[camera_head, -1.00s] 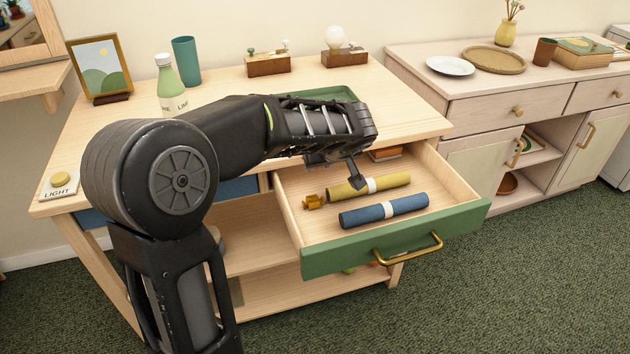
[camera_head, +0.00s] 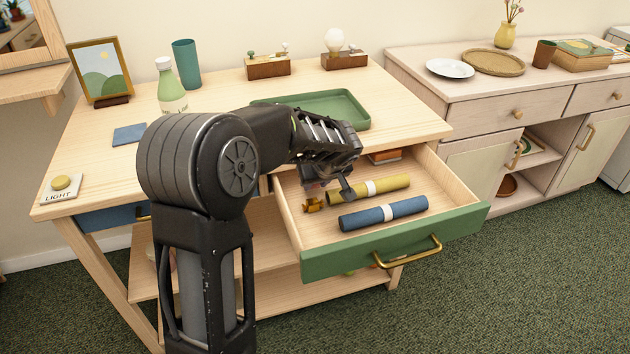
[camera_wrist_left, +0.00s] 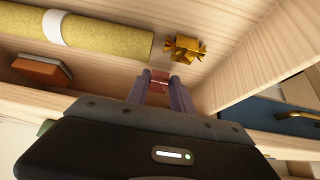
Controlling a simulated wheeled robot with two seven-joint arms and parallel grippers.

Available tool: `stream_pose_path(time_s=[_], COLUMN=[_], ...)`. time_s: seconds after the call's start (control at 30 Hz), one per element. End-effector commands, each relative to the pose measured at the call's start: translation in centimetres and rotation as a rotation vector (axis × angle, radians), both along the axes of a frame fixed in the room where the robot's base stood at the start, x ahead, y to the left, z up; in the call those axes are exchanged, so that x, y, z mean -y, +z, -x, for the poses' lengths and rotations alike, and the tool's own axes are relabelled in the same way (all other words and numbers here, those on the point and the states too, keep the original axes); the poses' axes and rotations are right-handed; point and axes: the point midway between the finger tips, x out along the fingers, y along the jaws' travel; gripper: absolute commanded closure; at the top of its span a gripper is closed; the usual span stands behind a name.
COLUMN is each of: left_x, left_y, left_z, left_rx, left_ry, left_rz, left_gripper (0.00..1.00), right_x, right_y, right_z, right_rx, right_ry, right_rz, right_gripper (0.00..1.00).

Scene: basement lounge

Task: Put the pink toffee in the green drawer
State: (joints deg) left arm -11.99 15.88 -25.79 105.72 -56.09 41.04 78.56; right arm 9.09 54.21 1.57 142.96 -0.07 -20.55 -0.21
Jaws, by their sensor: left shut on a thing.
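The green drawer (camera_head: 330,257) stands open with a brass handle. My left gripper (camera_head: 332,190) is over the inside of the drawer at its left. In the left wrist view the gripper (camera_wrist_left: 160,82) is shut on a small pink toffee (camera_wrist_left: 160,79). In the head view the toffee is mostly hidden by the gripper. A gold-wrapped toffee (camera_head: 313,205) lies in the drawer, close to the gripper; it also shows in the left wrist view (camera_wrist_left: 185,47). My right gripper is not in view.
The drawer also holds a yellow roll (camera_head: 370,189), a blue roll (camera_head: 383,213) and an orange-brown block (camera_wrist_left: 40,70). A green tray (camera_head: 345,108) and a bottle (camera_head: 171,88) stand on the desk. A blue drawer (camera_head: 112,216) is at the left.

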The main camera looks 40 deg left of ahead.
Motion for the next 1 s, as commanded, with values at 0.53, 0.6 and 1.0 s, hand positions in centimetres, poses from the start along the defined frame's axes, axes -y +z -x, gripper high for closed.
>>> stream_pose_path(time_s=[0.53,0.6,1.0], left_x=[-0.6,-0.6,-0.6], left_y=[-1.5,-1.5,-1.7], left_z=[-0.4,-0.4,-0.4], left_rx=[-0.114,-0.114,-0.113], left_ry=[-0.001,-0.001,-0.001], left_rz=[0.161,0.161,0.16], left_gripper=[1.0,1.0,0.55], right_x=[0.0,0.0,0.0], right_y=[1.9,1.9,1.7], right_z=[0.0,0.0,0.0], right_rx=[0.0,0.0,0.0], right_ry=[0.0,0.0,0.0], right_rz=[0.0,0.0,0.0], right_gripper=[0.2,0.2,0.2])
